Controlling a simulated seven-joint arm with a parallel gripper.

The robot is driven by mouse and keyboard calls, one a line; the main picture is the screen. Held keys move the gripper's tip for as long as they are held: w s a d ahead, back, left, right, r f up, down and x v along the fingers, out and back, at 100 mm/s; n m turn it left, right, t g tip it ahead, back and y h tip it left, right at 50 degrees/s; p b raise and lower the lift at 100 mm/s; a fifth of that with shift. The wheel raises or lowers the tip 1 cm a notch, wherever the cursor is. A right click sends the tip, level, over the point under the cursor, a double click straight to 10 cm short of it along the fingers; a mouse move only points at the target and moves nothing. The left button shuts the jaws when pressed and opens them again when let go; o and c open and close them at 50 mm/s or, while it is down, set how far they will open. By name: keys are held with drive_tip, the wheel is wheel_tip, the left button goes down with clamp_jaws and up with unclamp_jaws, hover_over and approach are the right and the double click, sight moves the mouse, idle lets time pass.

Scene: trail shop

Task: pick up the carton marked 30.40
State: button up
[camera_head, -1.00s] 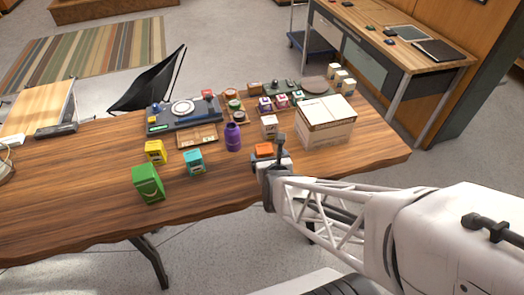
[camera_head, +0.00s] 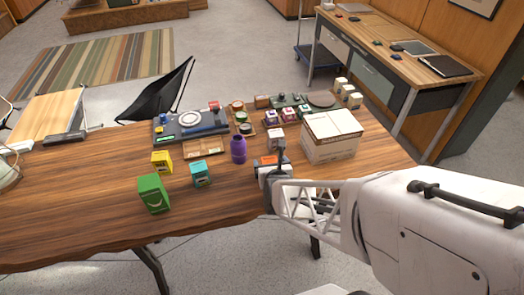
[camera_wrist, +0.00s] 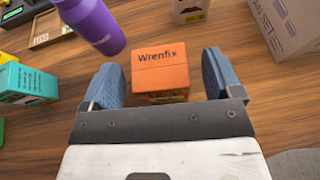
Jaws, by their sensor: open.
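An orange carton marked "Wrenfix" (camera_wrist: 160,66) stands on the table between the spread fingers of my gripper (camera_wrist: 162,80) in the wrist view. My gripper is open, with a gap on each side of the carton. A teal carton (camera_head: 201,174), a yellow carton (camera_head: 161,162) and a pale carton (camera_head: 276,139) stand nearby. I cannot read 30.40 on any carton.
A purple bottle (camera_head: 238,150) stands behind and left of my gripper. A large cardboard box (camera_head: 331,146) is at its right. Small goods crowd the back; the table's left side is mostly clear.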

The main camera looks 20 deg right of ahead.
sight(269, 159)
drive_tip(key=shift+x, duration=1.2)
drive_tip(key=c, duration=1.1)
drive_tip(key=shift+r, duration=0.2)
drive_tip(key=shift+r, duration=0.55)
wheel_tip(269, 159, up, 2)
drive_tip(key=s, duration=0.5)
drive_tip(key=s+r, duration=0.1)
drive_tip(key=s, duration=1)
drive_tip(key=shift+a+r, duration=0.15)
drive_tip(key=shift+r, duration=0.15)
